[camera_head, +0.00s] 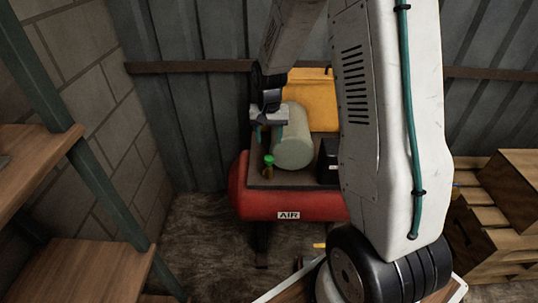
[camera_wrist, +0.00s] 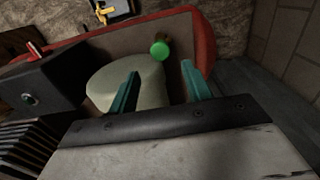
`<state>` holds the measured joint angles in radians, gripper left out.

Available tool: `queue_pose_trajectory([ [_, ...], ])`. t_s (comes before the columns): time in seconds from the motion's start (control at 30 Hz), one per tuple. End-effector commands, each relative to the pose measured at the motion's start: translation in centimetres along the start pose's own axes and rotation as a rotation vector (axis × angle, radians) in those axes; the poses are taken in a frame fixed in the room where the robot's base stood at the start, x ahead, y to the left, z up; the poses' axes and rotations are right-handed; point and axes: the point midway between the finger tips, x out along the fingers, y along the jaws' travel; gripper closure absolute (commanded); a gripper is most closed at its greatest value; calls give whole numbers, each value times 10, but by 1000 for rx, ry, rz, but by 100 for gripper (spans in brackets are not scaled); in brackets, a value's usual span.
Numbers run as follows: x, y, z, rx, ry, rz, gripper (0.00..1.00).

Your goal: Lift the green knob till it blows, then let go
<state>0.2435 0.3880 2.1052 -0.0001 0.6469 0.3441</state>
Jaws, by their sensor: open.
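The green knob (camera_head: 268,159) sits on top of a short brownish fitting near the front left of the red air tank (camera_head: 285,204) labelled AIR. In the wrist view the green knob (camera_wrist: 160,50) shows ahead of my fingers, a little beyond the gap between them. My gripper (camera_head: 262,130) is above and behind the knob in the head view, beside the pale cylinder (camera_head: 293,140). In the wrist view my gripper (camera_wrist: 160,84) has its two teal fingers spread apart, with nothing held between them. The knob is apart from both fingers.
The pale cylinder lies close beside my gripper on the tank's dark top plate. A black box (camera_head: 328,160) stands right of it, and a yellow case (camera_head: 311,98) behind. Wooden shelves (camera_head: 75,268) are at left; wooden crates (camera_head: 500,225) are at right.

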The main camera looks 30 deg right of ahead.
Motion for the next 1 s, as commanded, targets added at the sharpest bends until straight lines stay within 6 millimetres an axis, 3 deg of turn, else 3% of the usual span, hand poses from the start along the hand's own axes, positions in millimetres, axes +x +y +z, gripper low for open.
queue_pose_trajectory([
  [0.53,73,0,-1,5,-3,1,51],
  [0.93,82,0,-2,5,-1,0,51],
  [1.0,82,1,-2,5,-1,0,70],
])
